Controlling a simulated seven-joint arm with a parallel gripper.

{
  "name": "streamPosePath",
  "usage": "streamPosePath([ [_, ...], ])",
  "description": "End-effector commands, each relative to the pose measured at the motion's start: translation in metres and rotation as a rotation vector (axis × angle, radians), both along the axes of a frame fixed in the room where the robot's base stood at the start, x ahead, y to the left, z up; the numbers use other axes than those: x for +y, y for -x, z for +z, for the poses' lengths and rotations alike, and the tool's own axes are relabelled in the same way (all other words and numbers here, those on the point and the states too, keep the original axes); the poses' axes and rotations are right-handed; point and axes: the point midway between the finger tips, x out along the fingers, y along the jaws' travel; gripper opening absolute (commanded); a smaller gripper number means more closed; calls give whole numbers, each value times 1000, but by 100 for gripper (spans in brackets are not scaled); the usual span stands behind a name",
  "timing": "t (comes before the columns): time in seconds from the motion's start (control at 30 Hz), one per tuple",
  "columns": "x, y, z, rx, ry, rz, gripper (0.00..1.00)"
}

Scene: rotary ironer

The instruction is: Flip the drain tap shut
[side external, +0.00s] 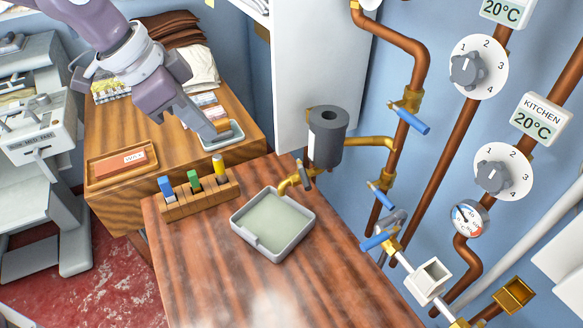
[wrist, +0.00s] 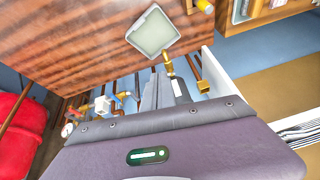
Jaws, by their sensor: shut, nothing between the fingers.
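A brass tap (side external: 287,185) with a dark grey lever (side external: 303,176) sticks out over a shallow grey tray (side external: 238,222) on the wooden table. The lever stands steeply across the spout; I cannot tell its exact setting. Brass of this tap also shows below the tray in the wrist view (wrist: 168,68). The tray shows there too (wrist: 133,42). My gripper (side external: 208,133) is shut and empty, up and to the left of the tap, apart from it. In the wrist view my gripper's fingers (wrist: 160,92) partly cover the area beside the tap.
A dark grey cylinder (side external: 329,137) is mounted on the wall above the tap. Copper pipes with blue-handled valves (side external: 412,118) run to its right. The table's front is clear, with faint steam.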

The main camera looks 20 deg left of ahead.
Motion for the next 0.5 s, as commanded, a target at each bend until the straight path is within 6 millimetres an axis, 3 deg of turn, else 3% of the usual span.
streamPosePath([
  [0.03, -17, -19, -15, 9, 45, -55, 0],
  [0.17, -47, -50, -36, -10, 137, -148, 0],
  [0.37, -62, -63, -50, -19, 171, -179, 0],
  [0.5, -75, -69, -73, -16, 169, -179, 0],
])
